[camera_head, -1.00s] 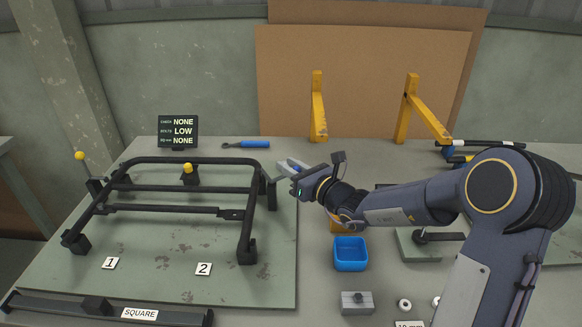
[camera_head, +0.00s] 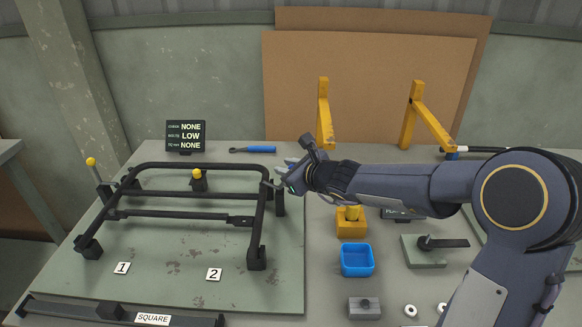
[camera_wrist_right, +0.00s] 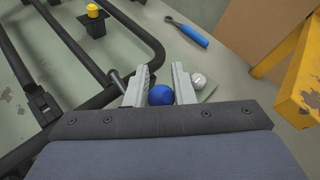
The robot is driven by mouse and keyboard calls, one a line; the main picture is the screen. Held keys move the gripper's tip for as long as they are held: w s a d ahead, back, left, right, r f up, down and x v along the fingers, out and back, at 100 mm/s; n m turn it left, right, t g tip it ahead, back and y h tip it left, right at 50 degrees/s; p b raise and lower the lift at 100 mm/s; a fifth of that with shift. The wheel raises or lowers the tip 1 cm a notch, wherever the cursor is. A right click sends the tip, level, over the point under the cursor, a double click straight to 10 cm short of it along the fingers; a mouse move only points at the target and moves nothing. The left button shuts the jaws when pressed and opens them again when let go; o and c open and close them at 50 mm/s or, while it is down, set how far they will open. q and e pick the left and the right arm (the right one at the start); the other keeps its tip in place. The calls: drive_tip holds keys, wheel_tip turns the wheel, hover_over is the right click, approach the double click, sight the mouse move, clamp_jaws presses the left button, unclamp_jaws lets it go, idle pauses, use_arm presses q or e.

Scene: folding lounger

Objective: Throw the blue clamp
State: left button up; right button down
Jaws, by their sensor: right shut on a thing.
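My right gripper (camera_head: 281,178) is at the right rear corner of the black frame (camera_head: 185,165) in the head view. In the right wrist view, its two pale fingers (camera_wrist_right: 161,80) are shut on a round blue knob, the blue clamp's handle (camera_wrist_right: 160,95). The rest of the clamp is hidden by my fingers and wrist. My left gripper is not in view.
A blue-handled tool (camera_head: 253,149) lies behind the frame, near a status sign (camera_head: 186,136). Yellow brackets (camera_head: 324,110) stand at the back. A blue bin (camera_head: 357,260) and a yellow block (camera_head: 351,228) sit right of the green plate, below my forearm.

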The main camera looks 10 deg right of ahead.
drive_tip(key=shift+w+a+r+n+g+h+p, duration=0.2)
drive_tip(key=shift+a+r+n+g+h+p, duration=0.25)
drive_tip(key=shift+a+n+h+p, duration=0.4)
drive_tip(key=h+p, duration=0.1)
drive_tip(key=g+p, duration=0.1)
drive_tip(key=p, duration=0.1)
drive_tip(key=shift+w+a+f+n+h, duration=0.15)
drive_tip(key=shift+w+a+n+h, duration=0.1)
drive_tip(key=shift+a+h, duration=0.1)
drive_tip(key=shift+a+f+h+p, duration=0.1)
drive_tip(key=shift+f+h+p, duration=0.15)
drive_tip(key=shift+p, duration=0.2)
drive_tip(key=c, duration=1.3)
unclamp_jaws()
drive_tip(key=shift+o, duration=0.2)
drive_tip(key=shift+s+a+r, duration=0.1)
drive_tip(key=shift+r, duration=0.05)
